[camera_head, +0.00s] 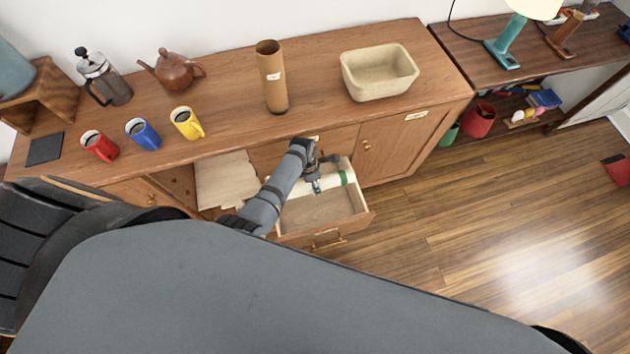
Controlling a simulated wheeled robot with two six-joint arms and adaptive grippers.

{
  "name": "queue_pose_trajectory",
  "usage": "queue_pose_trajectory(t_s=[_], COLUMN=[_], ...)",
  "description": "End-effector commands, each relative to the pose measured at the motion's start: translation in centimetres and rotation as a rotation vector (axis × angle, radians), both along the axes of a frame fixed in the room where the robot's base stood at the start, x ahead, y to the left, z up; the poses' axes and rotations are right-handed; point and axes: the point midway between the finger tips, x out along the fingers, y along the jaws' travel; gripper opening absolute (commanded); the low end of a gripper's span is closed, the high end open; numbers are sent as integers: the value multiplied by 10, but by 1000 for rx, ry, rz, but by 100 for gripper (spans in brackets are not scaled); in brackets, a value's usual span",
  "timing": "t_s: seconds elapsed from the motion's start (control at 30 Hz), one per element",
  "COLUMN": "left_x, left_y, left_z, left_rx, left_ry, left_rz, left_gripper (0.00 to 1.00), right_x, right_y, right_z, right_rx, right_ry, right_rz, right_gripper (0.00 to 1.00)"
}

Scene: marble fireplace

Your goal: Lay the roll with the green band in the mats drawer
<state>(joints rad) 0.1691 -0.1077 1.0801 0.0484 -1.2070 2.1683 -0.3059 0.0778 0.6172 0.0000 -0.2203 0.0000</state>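The pale roll with a green band (343,178) is at the back of the open wooden drawer (362,218), lying roughly left to right. It appears to be inside the drawer walls, but whether it rests on the floor or is held just above is unclear. My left gripper (317,187) points down over the drawer at the middle of the roll, covering part of it. The fingertips are too small to show whether they grip the roll. The drawer's front floor is bare. No readable label shows on this drawer. My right gripper is out of view.
On the cabinet top stand a cardboard tube (272,80), a beige basin (378,75), a teapot (172,72), a French press (103,78) and red, blue and yellow mugs (186,123). Pale sheets (226,180) lie left of the drawer. The floor at right is largely clear.

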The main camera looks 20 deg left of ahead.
Motion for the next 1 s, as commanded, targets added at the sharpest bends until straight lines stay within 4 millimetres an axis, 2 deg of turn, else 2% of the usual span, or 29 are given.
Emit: queue_pose_trajectory(t_s=[0.03, 0.2, 1.0], left_x=[0, 0, 0], left_y=[0, 0, 1], left_z=[-15, -37, -147], left_rx=[1, 1, 1], left_ry=[-1, -1, 0], left_rz=[0, 0, -1], left_gripper=[4, 4, 4], right_x=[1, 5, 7], right_y=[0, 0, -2], right_z=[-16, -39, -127], right_rx=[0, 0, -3], right_ry=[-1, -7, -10], right_rz=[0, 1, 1], right_gripper=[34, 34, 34])
